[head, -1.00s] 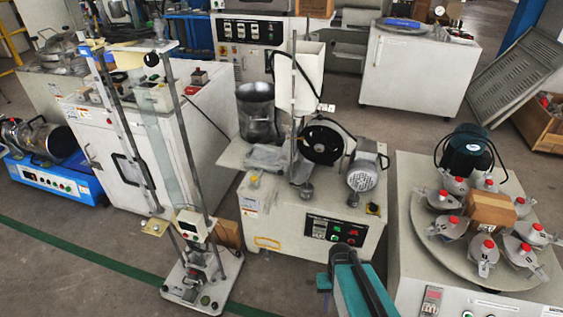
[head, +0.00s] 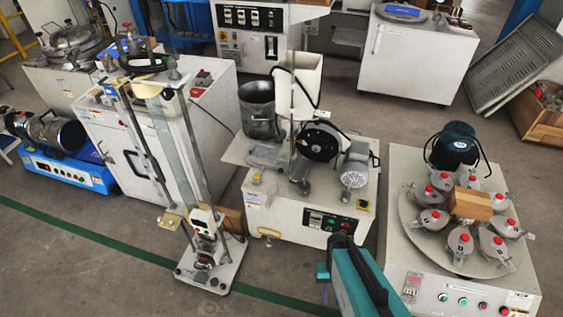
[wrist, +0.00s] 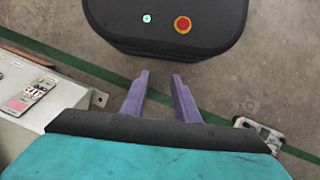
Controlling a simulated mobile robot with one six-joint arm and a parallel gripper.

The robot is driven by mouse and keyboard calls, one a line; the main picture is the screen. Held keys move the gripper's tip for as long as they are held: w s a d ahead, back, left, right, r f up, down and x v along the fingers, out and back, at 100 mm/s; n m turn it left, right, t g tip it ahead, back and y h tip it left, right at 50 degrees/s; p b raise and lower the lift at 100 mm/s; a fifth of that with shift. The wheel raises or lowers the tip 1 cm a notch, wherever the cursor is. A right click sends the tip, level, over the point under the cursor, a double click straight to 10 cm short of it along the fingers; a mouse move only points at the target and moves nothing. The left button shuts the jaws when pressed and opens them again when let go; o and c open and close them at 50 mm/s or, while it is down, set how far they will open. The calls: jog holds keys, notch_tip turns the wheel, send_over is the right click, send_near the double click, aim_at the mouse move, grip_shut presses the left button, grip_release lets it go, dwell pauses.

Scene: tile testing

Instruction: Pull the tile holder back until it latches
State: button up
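The tall stand (head: 190,130) with two upright posts is at left centre in the head view. A small mechanism (head: 205,232) sits low between its posts, above a white base plate (head: 212,277). I cannot make out for sure which part is the tile holder, nor its latch. Part of the base plate shows at the right of the wrist view (wrist: 262,130). My gripper (wrist: 160,76) has two purple fingers, apart with nothing between them. It is away from the stand. In the head view my teal arm (head: 362,285) hides most of the gripper.
A white machine (head: 315,205) with a black wheel stands right of the stand. A round turntable machine (head: 455,230) with red-capped jars is at right. A white cabinet (head: 130,150) and a blue machine (head: 65,172) are left. Open floor (head: 80,265) lies in front.

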jog(key=s+r+g+p, duration=0.1)
jog(key=s+r+p, duration=0.5)
jog(key=r+p, duration=0.5)
jog(key=shift+s+r+p, duration=0.2)
jog(key=shift+s+p, duration=0.1)
jog(key=shift+p, duration=0.85)
